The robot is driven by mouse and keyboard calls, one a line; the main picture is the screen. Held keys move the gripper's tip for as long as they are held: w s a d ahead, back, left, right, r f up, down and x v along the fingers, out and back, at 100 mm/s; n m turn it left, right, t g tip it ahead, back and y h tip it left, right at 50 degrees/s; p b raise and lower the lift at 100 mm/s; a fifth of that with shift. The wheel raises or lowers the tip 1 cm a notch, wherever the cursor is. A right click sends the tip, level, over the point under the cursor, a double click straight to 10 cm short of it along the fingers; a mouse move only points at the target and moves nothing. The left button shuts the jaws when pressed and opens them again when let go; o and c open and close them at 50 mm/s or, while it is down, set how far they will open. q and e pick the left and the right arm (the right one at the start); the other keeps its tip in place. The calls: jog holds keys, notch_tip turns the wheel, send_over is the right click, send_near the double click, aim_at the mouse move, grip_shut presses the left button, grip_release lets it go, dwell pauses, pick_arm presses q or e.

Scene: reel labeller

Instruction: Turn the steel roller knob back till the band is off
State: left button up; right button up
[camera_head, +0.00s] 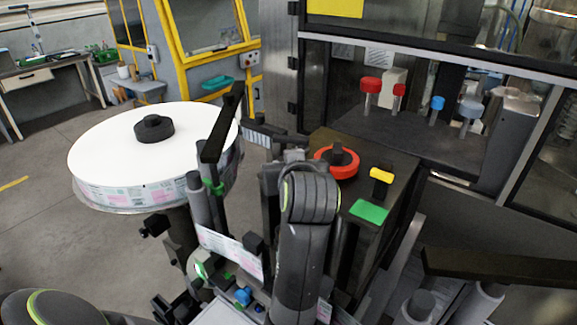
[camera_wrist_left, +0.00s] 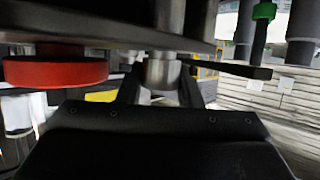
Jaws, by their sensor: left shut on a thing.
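The steel roller knob (camera_wrist_left: 163,72) shows in the left wrist view as a short, shiny upright cylinder below a dark plate. My left gripper (camera_wrist_left: 162,90) is shut on it, with one dark finger on each side. In the head view my arm link (camera_head: 308,225) stands in the middle and hides the knob and the fingertips. A printed label web (camera_head: 232,250) runs at the lower middle of the head view. I cannot make out a band on the roller. My right gripper is not in view.
A large white label reel (camera_head: 95,155) with a black hub stands at the left. A red ring knob (camera_head: 336,162), a yellow knob (camera_head: 382,175) and a green pad (camera_head: 369,211) sit on the dark machine box close to my arm. A dark upright bar (camera_head: 220,125) stands left of it.

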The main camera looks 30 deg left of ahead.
pick_arm(q)
jog(key=shift+r+n+g+y, duration=0.15)
jog(key=shift+n+g+y, duration=0.15)
jog(key=shift+n+y, duration=0.15)
jog(key=o, duration=1)
jog(key=shift+w, duration=0.1)
jog(key=shift+d, duration=0.1)
